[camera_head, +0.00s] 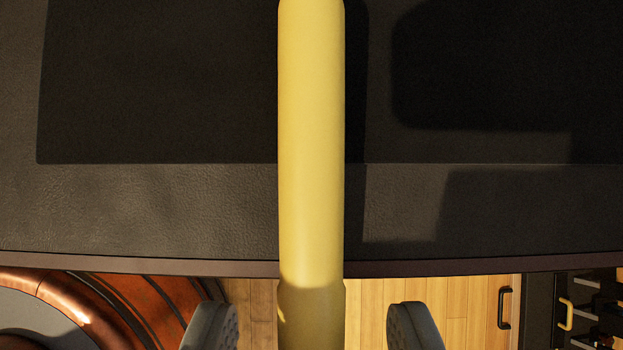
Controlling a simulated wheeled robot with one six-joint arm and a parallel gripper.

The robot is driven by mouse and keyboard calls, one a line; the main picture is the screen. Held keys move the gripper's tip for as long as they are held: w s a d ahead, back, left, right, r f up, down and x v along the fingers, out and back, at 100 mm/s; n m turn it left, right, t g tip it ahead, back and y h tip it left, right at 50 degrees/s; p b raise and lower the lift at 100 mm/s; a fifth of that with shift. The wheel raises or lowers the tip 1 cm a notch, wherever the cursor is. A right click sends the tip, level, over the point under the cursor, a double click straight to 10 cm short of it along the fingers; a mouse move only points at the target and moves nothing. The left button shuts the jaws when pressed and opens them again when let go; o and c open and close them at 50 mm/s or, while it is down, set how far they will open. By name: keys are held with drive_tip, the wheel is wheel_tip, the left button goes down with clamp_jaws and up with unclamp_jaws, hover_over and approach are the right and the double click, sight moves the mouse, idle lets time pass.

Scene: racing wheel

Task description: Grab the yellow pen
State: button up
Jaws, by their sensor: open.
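The yellow pen (311,150) runs upright through the middle of the view, from the top edge to the bottom edge. It lies over a dark leather-textured surface (150,210), and its lower end extends past that surface's edge. My gripper (313,315) shows at the bottom, with one grey padded finger on each side of the pen. The fingers are open, with a clear gap between each one and the pen. The pen's bottom end is cut off by the frame.
The dark surface ends at a curved edge (450,266). Below it are a wooden floor (470,310), a brown rounded object (130,300) at lower left, and a dark unit with handles (540,310) at lower right. Dark shadows lie on the surface.

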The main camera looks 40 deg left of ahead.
clamp_jaws()
idle(0.6)
